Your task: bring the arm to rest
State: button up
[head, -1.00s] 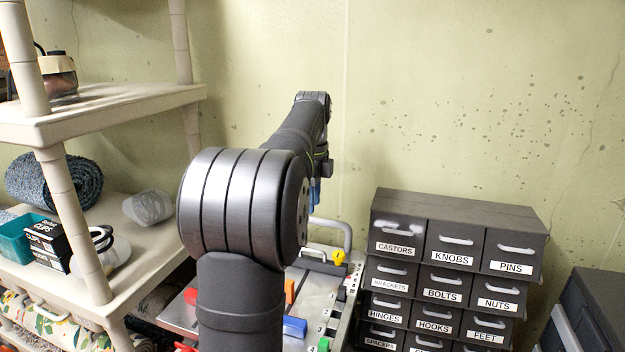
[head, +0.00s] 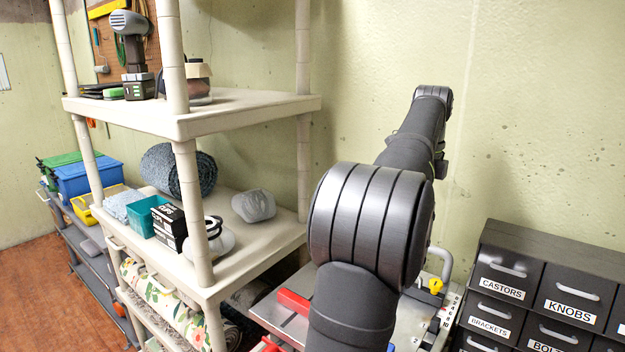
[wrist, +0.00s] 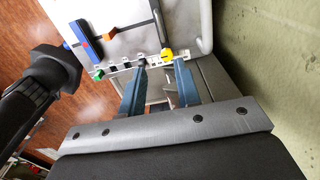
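My arm rises in the middle of the head view and reaches away toward the wall. My gripper shows in the wrist view (wrist: 161,68), with two blue fingers apart and nothing between them. In the head view the fingers are hidden behind the arm. Beyond the fingertips in the wrist view is a pale metal board (wrist: 125,30) with a yellow knob (wrist: 167,55), a blue bar (wrist: 75,37) and an orange piece (wrist: 108,36). The fingers appear apart from the board.
A beige shelf unit (head: 225,115) stands left of the arm, holding a rolled rug (head: 178,172) and a teal bin (head: 140,218). A dark drawer cabinet (head: 545,245) stands at right. The wall is close behind the arm. Open floor (head: 35,290) shows at far left.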

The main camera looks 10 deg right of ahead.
notch_tip(320, 180, down, 17)
jog(key=shift+f, duration=0.15)
dwell(0.5)
jog(key=o, duration=1.4)
jog(key=shift+a+r, duration=0.1)
jog(key=shift+r, duration=0.15)
jog(key=shift+o, duration=0.7)
jog(key=a+r+n+t+h, duration=0.1)
jog(key=a+r+n+h, duration=0.1)
jog(key=a+r+n, duration=0.3)
notch_tip(320, 180, up, 3)
jog(key=n, duration=0.4)
jog(key=shift+a+n+t, duration=0.2)
jog(key=shift+n+t, duration=0.1)
jog(key=shift+n, duration=0.1)
jog(key=s+a+r+n+t+h, duration=0.1)
jog(key=a+r+n+t, duration=0.1)
jog(key=a+r+n, duration=0.45)
jog(key=w+d+f+n, duration=0.1)
jog(key=d+f, duration=0.4)
jog(key=f, duration=0.5)
jog(key=shift+w+f+n, duration=0.15)
jog(key=shift+w+n, duration=0.2)
jog(key=shift+w, duration=0.35)
